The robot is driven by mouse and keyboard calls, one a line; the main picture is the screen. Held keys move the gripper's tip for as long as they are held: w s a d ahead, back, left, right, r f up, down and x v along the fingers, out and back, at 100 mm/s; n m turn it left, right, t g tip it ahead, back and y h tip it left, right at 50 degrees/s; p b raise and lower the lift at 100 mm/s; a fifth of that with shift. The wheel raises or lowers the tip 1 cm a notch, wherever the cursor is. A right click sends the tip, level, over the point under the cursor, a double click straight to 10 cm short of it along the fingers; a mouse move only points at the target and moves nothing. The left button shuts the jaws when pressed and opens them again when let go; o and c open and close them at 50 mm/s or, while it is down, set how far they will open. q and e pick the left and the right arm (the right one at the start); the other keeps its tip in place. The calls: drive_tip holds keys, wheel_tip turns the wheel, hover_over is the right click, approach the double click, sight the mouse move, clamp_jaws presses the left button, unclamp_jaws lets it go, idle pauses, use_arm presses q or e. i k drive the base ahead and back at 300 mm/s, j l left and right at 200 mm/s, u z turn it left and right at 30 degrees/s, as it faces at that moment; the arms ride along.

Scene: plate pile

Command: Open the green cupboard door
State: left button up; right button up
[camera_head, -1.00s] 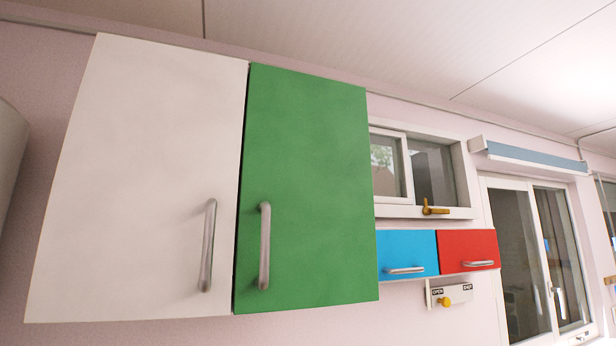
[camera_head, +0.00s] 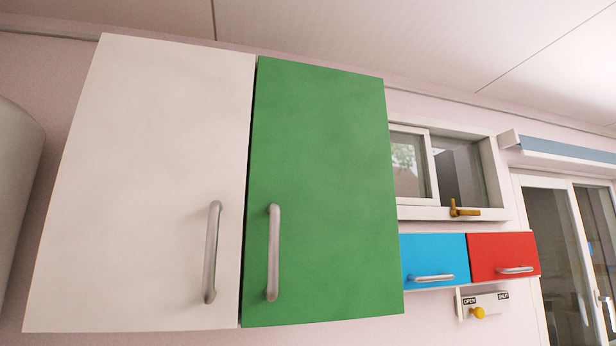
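The green cupboard door (camera_head: 330,190) is the right door of a wall cupboard and is shut, flush with its neighbour. Its vertical metal handle (camera_head: 273,253) is near its lower left edge. The white door (camera_head: 150,170) beside it on the left is also shut, with a similar handle (camera_head: 212,252) near its lower right edge. A narrow dark gap runs between the two doors. Neither my left nor my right gripper is in the head view.
A blue drawer front (camera_head: 435,258) and a red one (camera_head: 503,254) are mounted to the right. Above them is a small window (camera_head: 440,212) with a brass latch. A small box with a yellow knob (camera_head: 479,313) hangs below. A pale rounded object (camera_head: 15,190) stands at the left edge.

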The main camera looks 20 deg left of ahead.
sight(322, 244)
drive_tip(key=i+u, duration=0.15)
drive_tip(key=u, duration=0.25)
drive_tip(key=i+l+u, duration=0.1)
drive_tip(key=u, duration=0.3)
